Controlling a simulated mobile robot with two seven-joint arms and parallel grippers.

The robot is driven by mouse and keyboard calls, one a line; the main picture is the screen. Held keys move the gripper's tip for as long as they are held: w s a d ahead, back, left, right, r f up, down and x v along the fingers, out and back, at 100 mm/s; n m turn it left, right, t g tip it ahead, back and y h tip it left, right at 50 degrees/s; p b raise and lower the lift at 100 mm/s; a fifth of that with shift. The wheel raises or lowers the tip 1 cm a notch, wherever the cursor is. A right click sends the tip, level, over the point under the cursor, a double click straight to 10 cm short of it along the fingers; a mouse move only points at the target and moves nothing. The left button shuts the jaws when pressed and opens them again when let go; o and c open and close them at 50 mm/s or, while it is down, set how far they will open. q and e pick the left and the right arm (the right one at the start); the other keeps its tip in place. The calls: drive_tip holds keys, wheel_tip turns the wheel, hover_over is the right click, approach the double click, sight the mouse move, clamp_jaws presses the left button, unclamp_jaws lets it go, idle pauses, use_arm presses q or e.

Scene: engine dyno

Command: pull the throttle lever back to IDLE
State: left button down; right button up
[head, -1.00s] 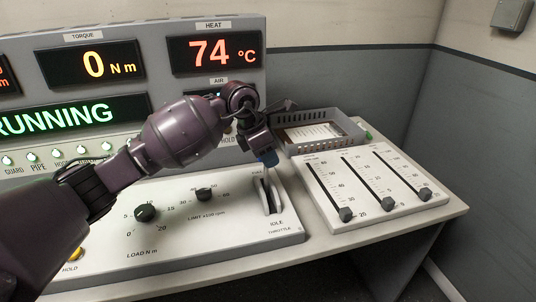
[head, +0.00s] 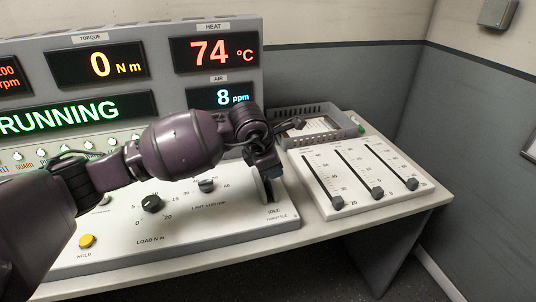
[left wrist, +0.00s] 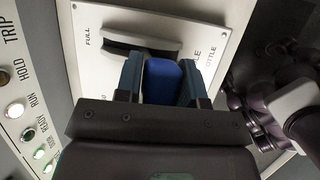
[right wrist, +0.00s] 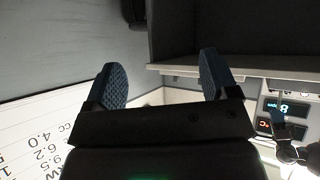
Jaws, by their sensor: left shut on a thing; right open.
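The throttle lever has a blue handle (left wrist: 162,80). In the left wrist view it sits between the two fingers of my left gripper (left wrist: 163,76), which is shut on it. The black throttle slot (left wrist: 142,42) shows beyond the fingers, with FULL at its left and the partly cut-off IDLE label at its right. In the head view my left gripper (head: 268,170) is over the throttle slot (head: 269,191), a little behind the IDLE label (head: 274,211); it hides most of the lever. My right gripper (right wrist: 165,85) is open and empty in the right wrist view.
Left of the throttle are the load knob (head: 152,204), the limit knob (head: 206,185) and a yellow HOLD button (head: 87,241). To the right stand a slider panel (head: 372,187) and a grey tray (head: 352,128) with papers. The display behind reads RUNNING.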

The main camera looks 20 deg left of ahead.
use_arm(q)
drive_tip(key=shift+s+d+f, duration=0.4)
drive_tip(key=shift+s+f, duration=0.2)
drive_tip(key=shift+s, duration=0.05)
drive_tip(key=shift+s+d+f, duration=0.35)
drive_tip(key=shift+s+f, duration=0.25)
use_arm(e)
drive_tip(key=shift+s, duration=0.45)
drive_tip(key=shift+w+r, duration=0.1)
use_arm(q)
drive_tip(key=c, duration=1)
unclamp_jaws()
drive_tip(key=shift+c, duration=0.2)
drive_tip(key=shift+o, duration=1.2)
drive_tip(key=shift+w+r+p, duration=0.15)
drive_tip(key=shift+r+p, duration=0.05)
drive_tip(key=shift+p, duration=0.1)
use_arm(e)
drive_tip(key=shift+w+r, duration=0.35)
drive_tip(key=shift+w, duration=0.1)
use_arm(q)
drive_tip(key=p+v, duration=0.1)
drive_tip(key=v, duration=0.9)
drive_tip(key=shift+r, duration=0.3)
use_arm(e)
drive_tip(key=shift+s+d+r, duration=0.1)
drive_tip(key=shift+s+r, duration=0.2)
drive_tip(key=shift+s, duration=0.1)
